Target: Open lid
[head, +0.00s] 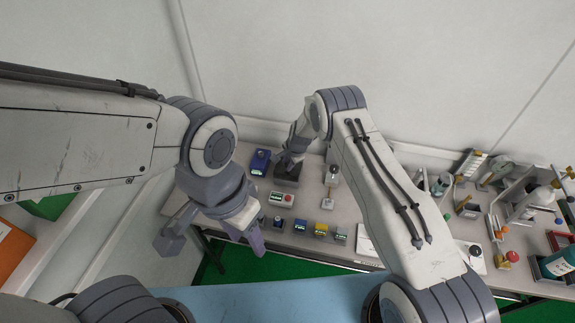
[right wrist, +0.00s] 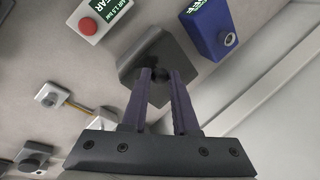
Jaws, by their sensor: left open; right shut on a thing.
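A dark grey box (head: 287,172) stands on the bench near the back wall, and it also shows in the right wrist view (right wrist: 136,64). My right gripper (head: 288,158) reaches down over it. In the right wrist view its fingers (right wrist: 160,76) are closed on a small dark knob (right wrist: 159,74) at the box. The fingers partly hide the knob, and I cannot tell whether a lid there is raised. My left gripper (head: 212,243) is open and empty, in front of the bench's left end with its fingers spread wide.
A blue tester (head: 260,161) stands left of the box. A white box with a red button (head: 282,198) is in front of it. Several small testers (head: 321,230) line the bench's front edge. Tools and bottles crowd the right side. The back wall is close.

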